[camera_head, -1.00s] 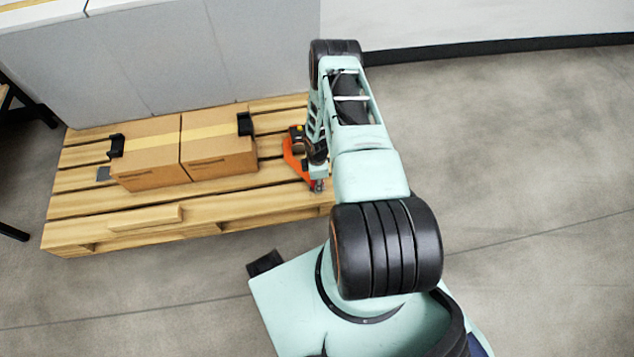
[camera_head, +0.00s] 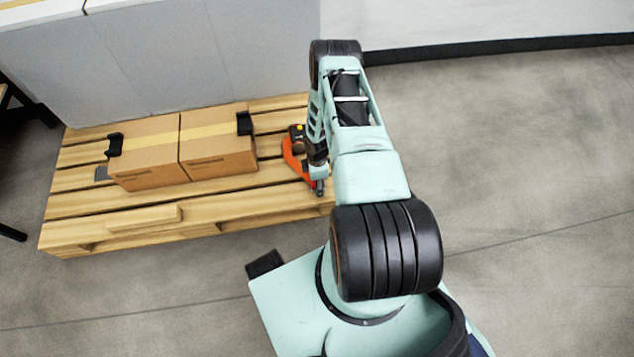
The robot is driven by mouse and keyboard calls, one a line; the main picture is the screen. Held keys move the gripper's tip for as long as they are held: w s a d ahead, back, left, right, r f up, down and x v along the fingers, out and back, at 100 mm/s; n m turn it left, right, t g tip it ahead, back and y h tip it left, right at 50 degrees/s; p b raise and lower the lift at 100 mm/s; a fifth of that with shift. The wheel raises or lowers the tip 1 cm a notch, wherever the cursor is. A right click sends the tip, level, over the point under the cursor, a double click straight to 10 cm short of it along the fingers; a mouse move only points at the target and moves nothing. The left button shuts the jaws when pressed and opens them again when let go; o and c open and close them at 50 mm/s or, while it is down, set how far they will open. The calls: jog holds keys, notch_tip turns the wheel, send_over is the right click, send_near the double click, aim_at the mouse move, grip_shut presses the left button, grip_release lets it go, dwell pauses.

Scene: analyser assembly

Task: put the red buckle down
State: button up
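My gripper (camera_head: 320,187) points down at the right front part of the wooden pallet, partly hidden by my own arm. Its fingers are too small and covered to tell if they are open or shut. An orange-red curved part (camera_head: 291,158), with a black and yellow top end, shows just left of my gripper, over the pallet. I cannot tell whether this is the red buckle, whether it is held, or whether it touches the boards. No other red piece shows clearly.
The pallet (camera_head: 75,205) carries two cardboard boxes (camera_head: 150,150) (camera_head: 215,150) side by side, with black corner pieces on top. A loose wooden strip (camera_head: 145,217) lies at the front edge. A grey cabinet wall (camera_head: 190,60) stands behind. Floor to the right is clear.

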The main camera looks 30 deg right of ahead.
jog(key=shift+s+a, duration=0.1)
jog(key=shift+s, duration=0.2)
jog(key=shift+r+p, duration=0.6)
jog(key=shift+p, duration=0.25)
notch_tip(320, 180, up, 12)
jog(key=p, duration=0.3)
jog(key=shift+w+p, duration=0.2)
jog(key=shift+p, duration=0.1)
